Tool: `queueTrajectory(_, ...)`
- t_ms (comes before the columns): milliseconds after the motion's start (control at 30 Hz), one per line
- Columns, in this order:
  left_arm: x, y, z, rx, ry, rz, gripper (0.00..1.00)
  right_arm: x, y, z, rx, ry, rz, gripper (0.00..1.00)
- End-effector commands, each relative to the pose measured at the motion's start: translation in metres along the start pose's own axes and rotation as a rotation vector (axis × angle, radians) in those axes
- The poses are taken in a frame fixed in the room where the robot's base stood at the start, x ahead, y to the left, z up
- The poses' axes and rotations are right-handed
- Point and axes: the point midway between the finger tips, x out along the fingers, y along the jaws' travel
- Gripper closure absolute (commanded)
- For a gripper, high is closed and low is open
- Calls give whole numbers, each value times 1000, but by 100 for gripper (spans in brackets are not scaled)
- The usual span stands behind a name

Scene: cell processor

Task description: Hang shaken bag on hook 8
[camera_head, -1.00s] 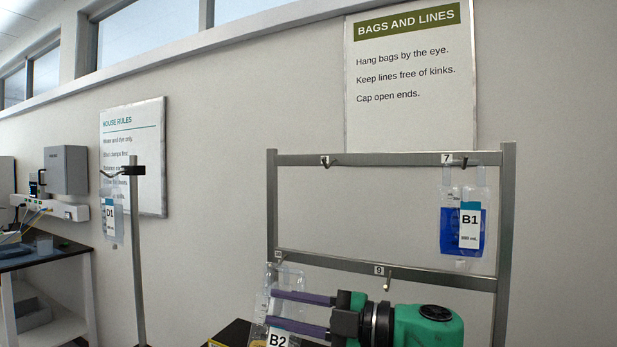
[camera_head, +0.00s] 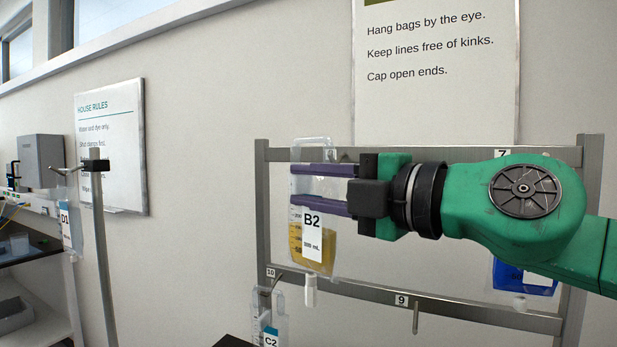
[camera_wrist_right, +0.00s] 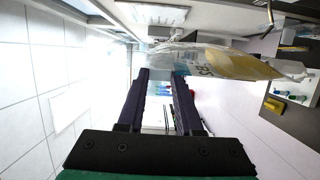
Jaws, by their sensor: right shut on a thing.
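The bag labelled B2 (camera_head: 312,255) holds yellow liquid and hangs upright from my right gripper (camera_head: 294,184), whose purple fingers are shut on its clear upper part. It also shows in the right wrist view (camera_wrist_right: 238,63), beyond and above the fingers (camera_wrist_right: 161,75). In the head view the bag's top overlaps the left part of the rack's upper bar (camera_head: 280,153). Hook 8 is hidden behind the bag and gripper, so I cannot tell whether the bag touches it. My left gripper is not in view.
A bag of blue liquid (camera_head: 507,278) hangs at the right, partly behind my arm, below the label 7 (camera_head: 503,153). Hook 9 (camera_head: 415,317) on the lower bar is empty. Bag C2 (camera_head: 272,338) is at lower left. Bag D1 (camera_head: 68,225) hangs on a separate stand (camera_head: 101,250).

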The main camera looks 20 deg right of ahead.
Motion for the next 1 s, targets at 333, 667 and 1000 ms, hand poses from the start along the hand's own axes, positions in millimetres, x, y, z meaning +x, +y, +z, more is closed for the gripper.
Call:
queueTrajectory(333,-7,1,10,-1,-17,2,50,6,3,24,1,-5,2,100)
queueTrajectory(667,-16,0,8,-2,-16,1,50,17,0,59,1,-3,2,100)
queueTrajectory(1000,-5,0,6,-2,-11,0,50,26,-23,86,-1,-5,0,100)
